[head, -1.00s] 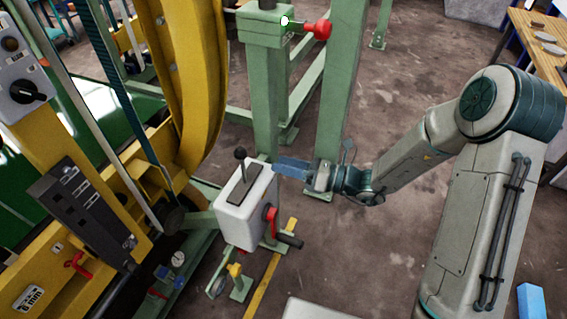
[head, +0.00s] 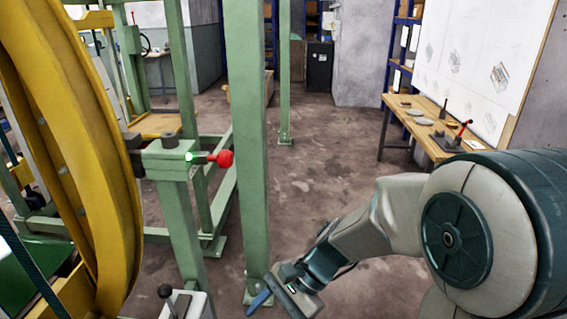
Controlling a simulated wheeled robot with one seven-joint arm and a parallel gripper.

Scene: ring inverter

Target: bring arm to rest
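My gripper (head: 262,301) is low in the middle of the head view, at the end of my bent grey arm. Its blue fingers point down and to the left. They are seen edge-on, so I cannot tell whether they are open or shut. No held thing shows. The gripper appears in front of the foot of a green post (head: 246,150). It is to the right of the grey box with a black-knobbed lever (head: 178,300), with a gap between them in the picture.
A yellow ring (head: 85,150) stands at the left. A red knob (head: 225,158) sticks out from a green stand beside a green light. A wooden workbench (head: 425,125) with tools and a white board stand at the right. The floor between is clear.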

